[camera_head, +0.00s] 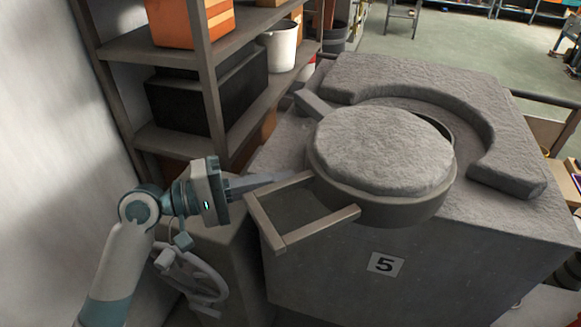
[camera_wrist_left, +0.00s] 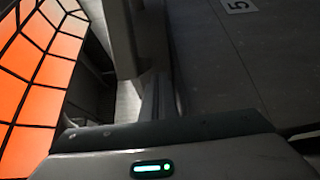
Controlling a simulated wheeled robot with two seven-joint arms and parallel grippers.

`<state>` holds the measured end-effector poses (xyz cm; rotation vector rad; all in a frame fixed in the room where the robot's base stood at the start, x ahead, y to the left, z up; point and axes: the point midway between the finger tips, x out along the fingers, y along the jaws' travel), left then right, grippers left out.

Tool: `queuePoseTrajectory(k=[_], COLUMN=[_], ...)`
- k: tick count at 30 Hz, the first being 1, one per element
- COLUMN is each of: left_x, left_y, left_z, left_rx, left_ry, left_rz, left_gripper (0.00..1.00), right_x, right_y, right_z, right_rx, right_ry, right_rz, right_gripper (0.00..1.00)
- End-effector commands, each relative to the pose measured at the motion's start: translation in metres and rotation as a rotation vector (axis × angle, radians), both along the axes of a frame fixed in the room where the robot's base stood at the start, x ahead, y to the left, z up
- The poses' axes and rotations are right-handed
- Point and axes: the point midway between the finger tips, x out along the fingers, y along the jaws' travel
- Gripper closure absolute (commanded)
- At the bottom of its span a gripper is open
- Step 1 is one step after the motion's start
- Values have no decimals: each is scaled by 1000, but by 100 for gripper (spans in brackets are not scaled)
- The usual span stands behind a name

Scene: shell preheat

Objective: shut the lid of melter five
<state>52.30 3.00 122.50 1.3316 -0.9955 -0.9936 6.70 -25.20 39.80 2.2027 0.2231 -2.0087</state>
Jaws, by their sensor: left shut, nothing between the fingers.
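Melter five (camera_head: 330,275) is a large grey block with a "5" label (camera_head: 385,264) on its front; the label also shows at the top of the left wrist view (camera_wrist_left: 238,5). Its round lid (camera_head: 380,150) has a rough pale top and a metal rim. It sits offset toward the front, leaving a dark crescent gap at its right rear. A square-framed handle (camera_head: 267,222) sticks out from the lid to the left. My left gripper (camera_head: 285,178) is shut and empty, its fingers beside the handle's far bar; contact cannot be told. My right gripper is not in view.
A raised, rough curved collar (camera_head: 515,165) lies on the melter's top behind and right of the lid. A shelf (camera_head: 205,70) with a black box (camera_head: 210,95) and a white bucket (camera_head: 281,45) stands behind my left arm. A handwheel (camera_head: 195,275) sits below it.

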Motion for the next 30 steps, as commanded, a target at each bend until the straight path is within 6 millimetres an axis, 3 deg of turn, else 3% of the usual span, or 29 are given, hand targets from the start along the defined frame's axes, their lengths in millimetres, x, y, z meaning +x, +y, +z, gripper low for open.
queuePoseTrajectory(k=[8,23,30], left_x=[6,8,18], left_y=[-22,-24,-34], left_z=[1,-1,-2], left_rx=[-1,1,1], left_ry=[2,1,-1], left_rz=[-1,-1,-19], left_gripper=[100,100,100], right_x=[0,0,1], right_y=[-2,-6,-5], right_z=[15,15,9], right_rx=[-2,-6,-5], right_ry=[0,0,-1], right_rz=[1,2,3], right_gripper=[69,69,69])
